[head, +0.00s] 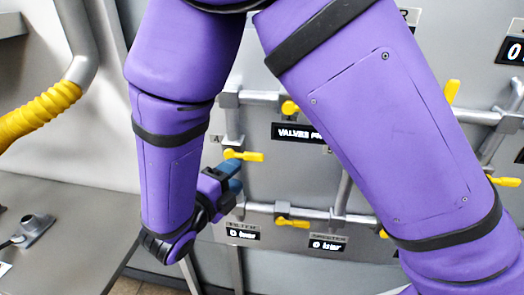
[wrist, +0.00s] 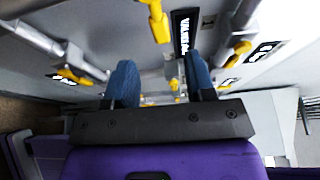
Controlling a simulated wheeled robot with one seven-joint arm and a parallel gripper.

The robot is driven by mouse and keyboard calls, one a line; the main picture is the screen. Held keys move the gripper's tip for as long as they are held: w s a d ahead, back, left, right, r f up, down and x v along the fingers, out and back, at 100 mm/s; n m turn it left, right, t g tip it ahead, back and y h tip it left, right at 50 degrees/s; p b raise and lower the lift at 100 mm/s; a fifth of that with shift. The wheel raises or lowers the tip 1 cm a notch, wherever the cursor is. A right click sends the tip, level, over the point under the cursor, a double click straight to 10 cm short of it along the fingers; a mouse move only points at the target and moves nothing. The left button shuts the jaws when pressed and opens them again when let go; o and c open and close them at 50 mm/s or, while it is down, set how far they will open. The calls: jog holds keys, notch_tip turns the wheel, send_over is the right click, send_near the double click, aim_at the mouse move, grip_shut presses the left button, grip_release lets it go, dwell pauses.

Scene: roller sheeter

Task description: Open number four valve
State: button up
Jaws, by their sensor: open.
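Several yellow valve handles sit on grey pipes along the wall panel; I cannot read which is number four. In the head view, one handle (head: 243,156) lies level just above my gripper (head: 231,180). Others are an upper handle (head: 290,107), a lower handle (head: 292,222) and a right handle (head: 505,181). My gripper is open, with blue fingers pointing at the panel, and nothing shows between them up close. In the wrist view my gripper (wrist: 162,80) has yellow handles beyond it: one at the top (wrist: 159,22), one at left (wrist: 80,76) and one at right (wrist: 238,50).
A dark "VALVES" sign (head: 298,132) is on the panel, partly hidden by my arm. Small displays (head: 243,233) sit below the lower pipe. A yellow corrugated hose (head: 45,108) and a grey counter (head: 70,220) are at left. My arm covers much of the panel.

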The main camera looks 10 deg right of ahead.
aim_at(252, 159)
jog(key=x, duration=1)
jog(key=shift+w+d, duration=0.15)
grip_shut()
